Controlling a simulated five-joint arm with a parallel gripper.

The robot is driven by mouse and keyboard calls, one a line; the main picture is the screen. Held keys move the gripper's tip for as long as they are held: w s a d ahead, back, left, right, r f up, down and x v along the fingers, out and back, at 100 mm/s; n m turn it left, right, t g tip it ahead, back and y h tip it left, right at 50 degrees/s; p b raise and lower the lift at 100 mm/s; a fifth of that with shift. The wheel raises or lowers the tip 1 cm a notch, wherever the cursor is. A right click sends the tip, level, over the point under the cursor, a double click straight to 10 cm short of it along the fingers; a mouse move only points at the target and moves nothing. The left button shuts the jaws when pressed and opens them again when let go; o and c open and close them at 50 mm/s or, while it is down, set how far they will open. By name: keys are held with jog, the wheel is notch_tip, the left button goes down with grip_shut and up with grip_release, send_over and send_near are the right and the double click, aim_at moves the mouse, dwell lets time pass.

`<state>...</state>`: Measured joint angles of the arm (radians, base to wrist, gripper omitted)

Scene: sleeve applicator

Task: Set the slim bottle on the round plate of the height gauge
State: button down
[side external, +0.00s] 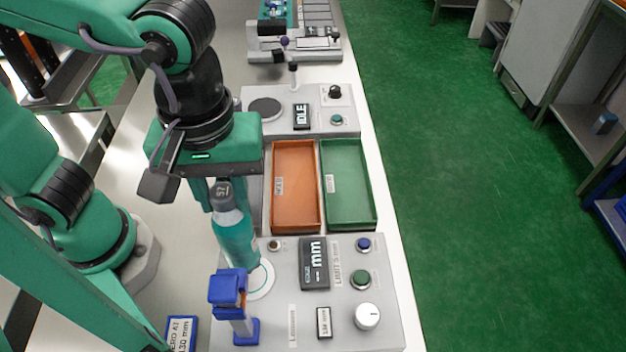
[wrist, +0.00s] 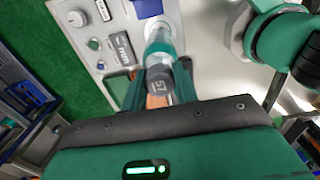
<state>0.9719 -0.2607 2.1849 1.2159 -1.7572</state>
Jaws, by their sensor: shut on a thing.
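The slim bottle (side external: 236,238) is teal with a pale shoulder and a dark grey numbered cap. My gripper (side external: 222,192) is shut on its upper part; in the wrist view the fingers stand on both sides of the cap (wrist: 159,84). The bottle looks slightly tilted in the side view. The round plate (side external: 264,285) is a white disc on the grey height gauge (side external: 385,318). The bottle's lower end overlaps the plate's far-left part; I cannot tell whether it touches. The gauge's blue head (side external: 228,287) stands close in front of the bottle and partly covers the plate.
The gauge carries a dark mm display (side external: 314,263), buttons and a white knob (side external: 367,316). Behind it are an orange tray (side external: 296,190) and a green tray (side external: 347,188), both empty. Farther back stands a grey IDLE unit (side external: 325,98). A labelled blue block (side external: 181,333) sits at the front left.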

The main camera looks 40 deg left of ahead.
aim_at(232, 223)
jog(key=shift+f, duration=3.2)
jog(key=c, duration=1.1)
grip_release()
notch_tip(232, 223, up, 12)
jog(key=shift+r, duration=0.1)
jog(key=shift+a, duration=0.1)
